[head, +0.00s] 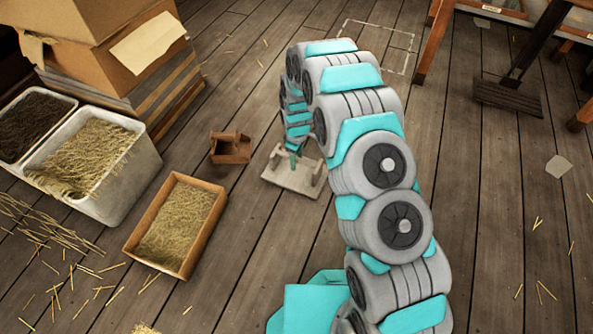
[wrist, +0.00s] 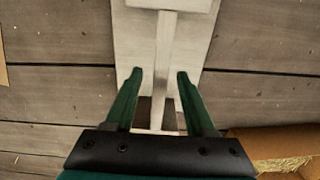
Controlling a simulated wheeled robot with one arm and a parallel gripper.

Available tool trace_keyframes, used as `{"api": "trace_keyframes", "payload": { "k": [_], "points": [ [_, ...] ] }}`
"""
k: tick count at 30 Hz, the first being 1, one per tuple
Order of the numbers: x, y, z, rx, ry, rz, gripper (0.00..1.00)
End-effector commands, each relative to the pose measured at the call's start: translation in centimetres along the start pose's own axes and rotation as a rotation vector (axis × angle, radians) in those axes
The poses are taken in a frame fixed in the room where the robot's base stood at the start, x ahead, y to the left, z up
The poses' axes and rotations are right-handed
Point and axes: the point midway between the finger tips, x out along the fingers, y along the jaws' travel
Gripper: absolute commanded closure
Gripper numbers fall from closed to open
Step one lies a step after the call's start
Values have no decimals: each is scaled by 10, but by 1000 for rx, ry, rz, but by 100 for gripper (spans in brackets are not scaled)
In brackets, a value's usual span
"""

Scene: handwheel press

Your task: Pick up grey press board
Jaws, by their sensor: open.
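The grey press board (head: 287,182) lies flat on the plank floor in the middle of the head view, with a raised handle on top. My arm reaches down over it, and my gripper (head: 293,150) is at its handle, partly hidden by the arm. In the wrist view the pale board (wrist: 133,45) fills the upper middle, with a narrow handle bar running up its centre. My gripper (wrist: 158,73) is open, one green finger on each side of the bar. I see gaps between the fingers and the bar; the height between them is hard to tell.
A small brown wooden box (head: 230,148) stands just left of the board. A straw-filled crate (head: 180,223) is nearer, and white bins (head: 128,175) and cardboard boxes (head: 135,50) stand farther left. Floor right of my arm is mostly clear, with scattered straw.

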Motion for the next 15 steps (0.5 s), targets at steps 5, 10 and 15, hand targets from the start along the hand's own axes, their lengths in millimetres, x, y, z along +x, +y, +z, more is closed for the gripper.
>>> {"api": "trace_keyframes", "payload": {
  "k": [5,10,15],
  "points": [
    [0,0,0,0,0,0,56],
    [0,0,0,0,0,0,75],
    [0,0,0,0,0,0,94]
  ]
}}
